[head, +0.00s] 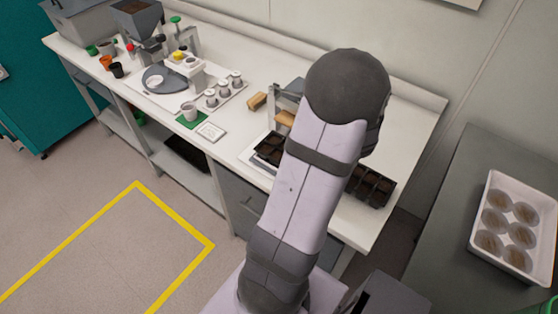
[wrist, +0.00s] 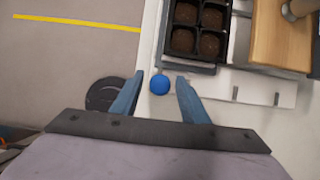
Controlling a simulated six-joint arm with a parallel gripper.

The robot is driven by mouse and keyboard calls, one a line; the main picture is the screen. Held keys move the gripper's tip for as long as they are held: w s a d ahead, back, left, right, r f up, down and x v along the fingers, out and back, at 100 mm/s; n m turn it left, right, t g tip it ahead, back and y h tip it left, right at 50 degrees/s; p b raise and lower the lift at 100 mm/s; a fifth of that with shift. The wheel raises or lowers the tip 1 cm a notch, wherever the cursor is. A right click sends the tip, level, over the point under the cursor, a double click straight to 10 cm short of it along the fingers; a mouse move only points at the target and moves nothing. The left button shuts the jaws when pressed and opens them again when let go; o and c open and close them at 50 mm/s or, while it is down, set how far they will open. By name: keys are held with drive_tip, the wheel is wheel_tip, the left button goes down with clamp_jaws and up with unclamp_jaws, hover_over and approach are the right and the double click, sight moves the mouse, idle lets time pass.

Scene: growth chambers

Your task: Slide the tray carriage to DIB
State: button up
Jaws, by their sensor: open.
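In the wrist view a dark seedling tray (wrist: 198,28) with soil-filled cells sits on a grey carriage (wrist: 232,45). A round blue knob (wrist: 160,84) is just below the tray's lower left corner. My gripper (wrist: 159,79) is open, with one blue finger on each side of the knob and gaps showing. A pale strip with dark slots (wrist: 270,92) runs right from near the knob. In the head view the seedling tray (head: 270,148) is partly behind my arm, and my gripper is hidden. No DIB marking is readable.
A wooden block (wrist: 278,38) stands right of the tray. In the head view a second dark cell tray (head: 371,186) is right of my arm. A white label card (head: 211,132), green mat (head: 193,121) and several capped jars stand to the left on the white bench (head: 228,158).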

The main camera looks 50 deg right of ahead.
drive_tip(key=c, duration=0.7)
drive_tip(key=shift+c, duration=0.2)
drive_tip(key=shift+d+p, duration=2.05)
drive_tip(key=shift+d, duration=3.35)
drive_tip(key=o, duration=0.7)
drive_tip(key=shift+o, duration=0.2)
drive_tip(key=shift+r, duration=0.1)
wheel_tip(320, 180, up, 8)
drive_tip(key=p, duration=0.7)
